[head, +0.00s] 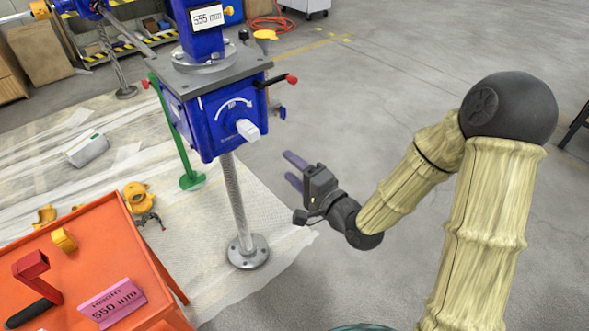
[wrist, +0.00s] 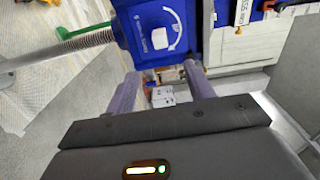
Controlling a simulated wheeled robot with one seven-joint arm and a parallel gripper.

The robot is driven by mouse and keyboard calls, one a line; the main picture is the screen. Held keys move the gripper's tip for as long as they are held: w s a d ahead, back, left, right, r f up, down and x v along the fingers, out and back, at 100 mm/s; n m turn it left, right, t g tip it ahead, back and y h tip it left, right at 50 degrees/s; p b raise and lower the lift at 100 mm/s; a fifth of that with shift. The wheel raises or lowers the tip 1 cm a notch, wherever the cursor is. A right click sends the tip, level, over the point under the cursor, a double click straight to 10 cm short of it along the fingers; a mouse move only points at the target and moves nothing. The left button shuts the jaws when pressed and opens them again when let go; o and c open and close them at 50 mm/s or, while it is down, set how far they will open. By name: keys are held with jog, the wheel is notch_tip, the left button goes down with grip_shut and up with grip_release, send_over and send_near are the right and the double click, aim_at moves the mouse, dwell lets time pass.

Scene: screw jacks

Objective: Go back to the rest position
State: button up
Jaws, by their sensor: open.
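My gripper (head: 296,171) is at the centre of the head view, to the right of the screw jack and apart from it. Its two purple-grey fingers are spread with nothing between them; they also show in the wrist view (wrist: 162,88). The blue screw jack (head: 215,120) has a UP arrow and a pale square shaft end (head: 248,130) on its front face. It stands on a threaded metal screw (head: 238,205) with a round foot. In the wrist view the blue housing (wrist: 155,30) is beyond the fingers. A display on top reads about 555 mm.
An orange cart (head: 85,255) at lower left carries a pink 550 mm card (head: 112,301), a red-and-black tool and a yellow piece. Yellow parts lie on the sheeting.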

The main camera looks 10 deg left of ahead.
jog(key=shift+f, duration=0.1)
dwell(0.3)
jog(key=d+f+n+g+h, duration=0.2)
jog(key=d+f+n+h, duration=0.15)
jog(key=d+h, duration=0.2)
jog(key=d+f+n+g+h, duration=0.1)
jog(key=d+f+n+h, duration=0.1)
jog(key=d+f+h, duration=0.35)
jog(key=s+d+r+n+g+h, duration=0.1)
jog(key=s+d+r+g, duration=0.15)
jog(key=s+d, duration=0.35)
jog(key=s+d+r+n+g+h, duration=0.1)
jog(key=s+d+g+h, duration=0.15)
jog(key=s+d, duration=0.35)
notch_tip(320, 180, up, 20)
jog(key=d+g+p, duration=0.1)
jog(key=p, duration=1.9)
jog(key=shift+r+y, duration=0.15)
jog(key=shift+y, duration=0.2)
jog(key=shift+d, duration=0.1)
